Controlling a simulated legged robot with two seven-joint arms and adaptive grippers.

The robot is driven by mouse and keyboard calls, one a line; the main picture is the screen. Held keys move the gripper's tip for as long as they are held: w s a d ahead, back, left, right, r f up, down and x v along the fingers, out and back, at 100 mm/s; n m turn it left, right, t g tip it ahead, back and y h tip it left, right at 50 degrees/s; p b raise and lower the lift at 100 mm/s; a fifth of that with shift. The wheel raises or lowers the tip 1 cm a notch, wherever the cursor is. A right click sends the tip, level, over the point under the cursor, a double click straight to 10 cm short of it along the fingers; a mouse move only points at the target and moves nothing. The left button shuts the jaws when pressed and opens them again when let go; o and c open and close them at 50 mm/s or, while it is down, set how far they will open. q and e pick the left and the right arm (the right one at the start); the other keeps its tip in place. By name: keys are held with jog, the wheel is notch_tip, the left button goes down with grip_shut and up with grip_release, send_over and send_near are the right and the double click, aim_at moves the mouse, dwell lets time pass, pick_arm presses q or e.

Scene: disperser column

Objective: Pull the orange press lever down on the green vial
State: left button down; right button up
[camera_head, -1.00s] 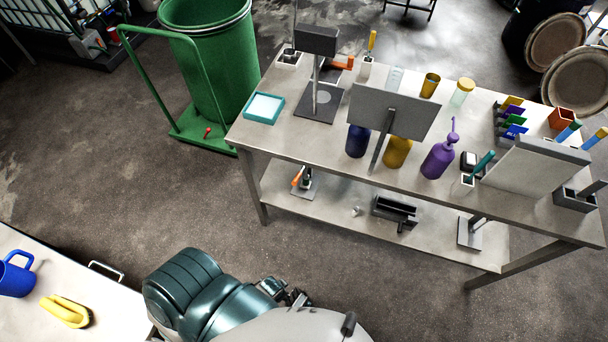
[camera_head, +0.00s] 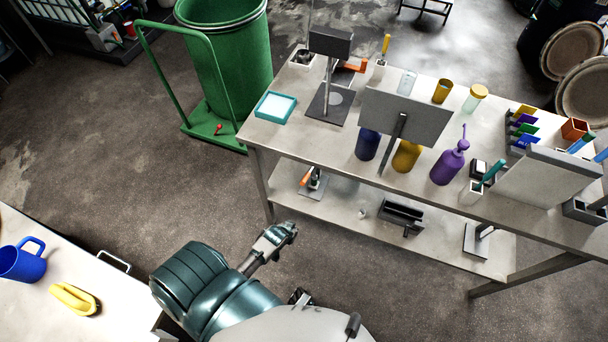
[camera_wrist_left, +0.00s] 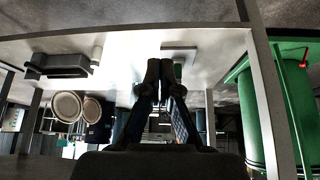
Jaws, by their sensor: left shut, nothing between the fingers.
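A small press stand (camera_head: 316,184) with an orange lever (camera_head: 306,178) stands at the left end of the lower shelf. A second orange part (camera_head: 356,66) shows on the tabletop behind a dark-headed column stand (camera_head: 328,85). I cannot make out a green vial at either place. My left gripper (camera_head: 283,230) is shut and empty in front of the lower shelf, apart from the press stand and nearer to me. In the left wrist view, which is upside down, its fingertips (camera_wrist_left: 167,68) are together.
The steel workbench (camera_head: 300,135) has an upper top and a lower shelf (camera_head: 345,205). A black holder (camera_head: 402,214) sits on that shelf. A green bin (camera_head: 228,60) on a trolley stands left of the bench. Floor between me and the bench is clear.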

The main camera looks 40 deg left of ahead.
pick_arm(q)
jog(key=w+a+r+n+t, duration=0.1)
jog(key=w+a+r, duration=0.1)
jog(key=w+r, duration=0.2)
jog(key=w+a+r+n+t, duration=0.1)
jog(key=w+a+r, duration=0.2)
jog(key=r, duration=0.5)
jog(key=w+a+r+n+t+y, duration=0.1)
jog(key=w+a+r+t, duration=0.1)
jog(key=w+r, duration=0.3)
jog(key=shift+w+a+r, duration=0.25)
jog(key=shift+a+r, duration=0.15)
jog(key=shift+a, duration=0.2)
pick_arm(e)
jog(key=shift+s+d+f, duration=0.2)
jog(key=shift+s+f, duration=0.4)
jog(key=shift+s, duration=0.15)
